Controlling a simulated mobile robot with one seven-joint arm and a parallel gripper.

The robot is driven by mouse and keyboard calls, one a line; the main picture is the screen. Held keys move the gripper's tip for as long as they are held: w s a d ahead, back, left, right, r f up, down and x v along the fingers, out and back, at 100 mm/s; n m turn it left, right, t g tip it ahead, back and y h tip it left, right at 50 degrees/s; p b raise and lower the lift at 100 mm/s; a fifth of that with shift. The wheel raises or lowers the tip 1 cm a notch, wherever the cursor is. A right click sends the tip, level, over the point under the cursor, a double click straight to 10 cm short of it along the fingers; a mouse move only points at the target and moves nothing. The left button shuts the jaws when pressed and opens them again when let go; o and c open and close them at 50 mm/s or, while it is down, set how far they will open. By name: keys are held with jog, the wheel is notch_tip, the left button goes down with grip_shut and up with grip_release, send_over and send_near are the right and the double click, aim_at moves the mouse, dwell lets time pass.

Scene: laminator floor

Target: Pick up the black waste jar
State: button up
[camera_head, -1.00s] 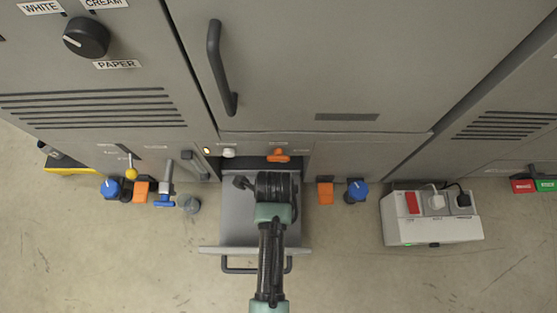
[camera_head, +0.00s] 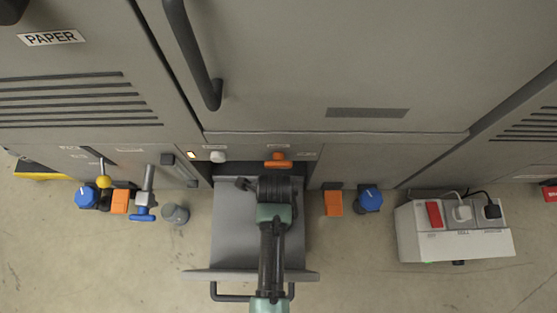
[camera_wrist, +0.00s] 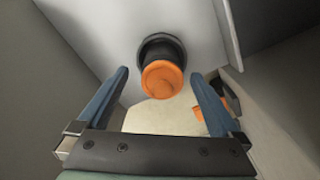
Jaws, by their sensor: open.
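I cannot make out a clearly black jar. In the wrist view, a short orange cylinder with a black collar or body (camera_wrist: 162,75) stands out from a pale grey surface, ahead of and between my fingers, apart from both. I cannot tell whether it is the jar. My gripper (camera_wrist: 158,88) is open and empty. In the head view, my wrist (camera_head: 275,190) is above the pulled-out grey drawer (camera_head: 233,235) and hides part of it, along with my gripper. A small dark grey cylinder (camera_head: 176,214) stands left of the drawer.
An orange handle (camera_head: 278,160) is on the machine above the drawer. A white power box (camera_head: 455,235) stands at the right. Floor is clear in front.

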jog(key=shift+d+f+b, duration=0.2)
jog(key=shift+f+b, duration=1.15)
jog(key=shift+f, duration=0.05)
jog(key=shift+d+f+b, duration=0.15)
jog(key=shift+f+b, duration=1.15)
jog(key=shift+f, duration=0.05)
jog(key=shift+r, duration=0.1)
jog(key=c, duration=1.6)
jog(key=shift+r, duration=0.15)
